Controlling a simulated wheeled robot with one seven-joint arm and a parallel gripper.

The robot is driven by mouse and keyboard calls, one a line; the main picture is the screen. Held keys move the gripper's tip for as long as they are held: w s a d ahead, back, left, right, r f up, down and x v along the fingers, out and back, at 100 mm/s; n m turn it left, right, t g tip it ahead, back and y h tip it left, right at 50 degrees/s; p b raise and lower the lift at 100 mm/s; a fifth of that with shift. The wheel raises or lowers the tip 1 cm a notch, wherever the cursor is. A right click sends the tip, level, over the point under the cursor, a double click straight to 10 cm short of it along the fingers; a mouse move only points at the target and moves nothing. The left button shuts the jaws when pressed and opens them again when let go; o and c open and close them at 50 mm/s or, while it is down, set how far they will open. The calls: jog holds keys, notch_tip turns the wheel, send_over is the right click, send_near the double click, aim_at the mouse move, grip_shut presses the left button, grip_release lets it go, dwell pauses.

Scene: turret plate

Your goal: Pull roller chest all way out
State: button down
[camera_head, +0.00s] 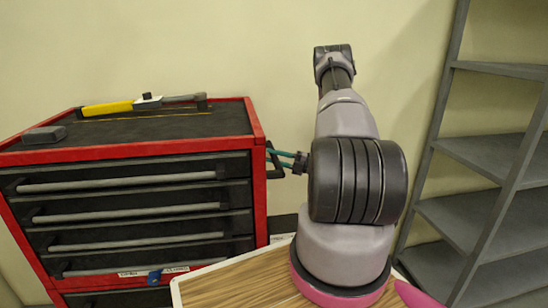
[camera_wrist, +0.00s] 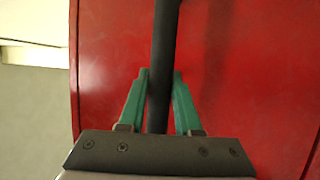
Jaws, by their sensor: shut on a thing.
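The roller chest (camera_head: 140,200) stands at the left in the head view, a red cabinet with dark drawers and long grey drawer handles. A black side handle (camera_head: 273,163) sticks out from its right side. My gripper (camera_head: 284,158) reaches in from the right at that handle. In the wrist view, the green fingers of my gripper (camera_wrist: 160,90) are closed on either side of the black handle bar (camera_wrist: 165,50), with the red side panel (camera_wrist: 230,70) of the chest behind. The chest's base and wheels are out of view.
A yellow-handled hammer (camera_head: 140,104) and a grey block (camera_head: 44,135) lie on the chest's top. A wood-grain surface (camera_head: 235,284) lies in front, below my arm. A grey shelf rack (camera_head: 490,160) stands at the right. A plain wall is behind.

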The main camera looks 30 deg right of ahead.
jog(key=shift+w+d+r, duration=0.15)
jog(key=shift+r, duration=0.05)
jog(key=shift+s+d, duration=0.2)
jog(key=shift+d, duration=0.45)
jog(key=shift+s+d, duration=0.15)
jog(key=shift+d, duration=0.45)
jog(key=c, duration=0.6)
grip_release()
jog(key=shift+s+d, duration=0.1)
jog(key=shift+s, duration=0.05)
jog(key=shift+a+f, duration=0.1)
jog(key=shift+a, duration=0.1)
jog(key=shift+s+d, duration=0.1)
jog(key=v, duration=1)
jog(key=shift+s+d, duration=0.2)
